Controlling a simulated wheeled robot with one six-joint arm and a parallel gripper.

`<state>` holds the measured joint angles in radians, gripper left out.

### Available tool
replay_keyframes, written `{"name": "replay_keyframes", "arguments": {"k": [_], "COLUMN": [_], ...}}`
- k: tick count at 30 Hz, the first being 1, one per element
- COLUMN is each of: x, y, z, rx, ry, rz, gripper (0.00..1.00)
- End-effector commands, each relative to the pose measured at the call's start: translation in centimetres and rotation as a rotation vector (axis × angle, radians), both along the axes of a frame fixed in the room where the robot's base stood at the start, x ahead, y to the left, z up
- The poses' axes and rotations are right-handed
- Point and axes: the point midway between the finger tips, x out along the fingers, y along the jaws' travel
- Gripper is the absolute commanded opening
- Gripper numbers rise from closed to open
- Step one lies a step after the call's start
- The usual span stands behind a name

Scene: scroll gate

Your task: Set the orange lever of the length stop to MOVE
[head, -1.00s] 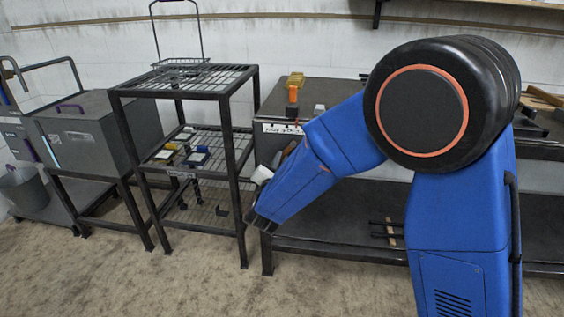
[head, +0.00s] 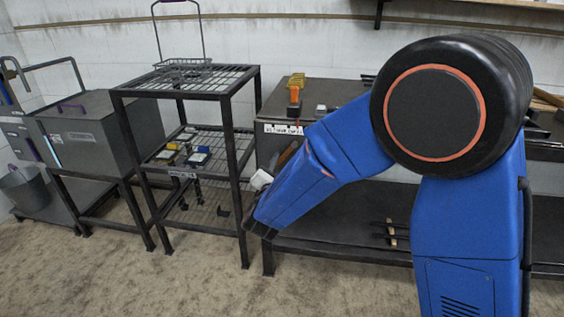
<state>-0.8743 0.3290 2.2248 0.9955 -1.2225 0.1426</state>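A small upright orange part (head: 294,95) stands on the dark bench top (head: 330,88), left of my blue arm, with a yellow block-like part (head: 297,80) at its upper end. It looks like the orange lever, but it is too small to read its setting or any MOVE mark. A white label with dark print (head: 283,129) is on the bench front below it; I cannot read it surely. My blue arm reaches down and left in front of the bench.
A black wire-shelf rack (head: 190,80) stands left of the bench, with small coloured items on its middle shelf. A grey box (head: 88,135) and a bucket (head: 24,188) are farther left. The lower bench shelf (head: 330,225) holds dark bars. Carpet in front is clear.

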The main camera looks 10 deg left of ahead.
Motion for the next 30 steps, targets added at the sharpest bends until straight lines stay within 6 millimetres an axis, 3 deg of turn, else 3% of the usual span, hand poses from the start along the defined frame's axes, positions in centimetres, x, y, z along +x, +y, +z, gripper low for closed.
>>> {"name": "replay_keyframes", "arguments": {"k": [18,24,30], "x": [-11.8,-14.2,-15.2], "y": [0.5,0.6,0.6], "z": [0.0,0.0,0.0], "rx": [0.000,0.000,0.001], "ry": [0.000,-0.001,-0.001], "rz": [0.004,0.003,0.002], "gripper": [0.31,0.31,0.31]}}
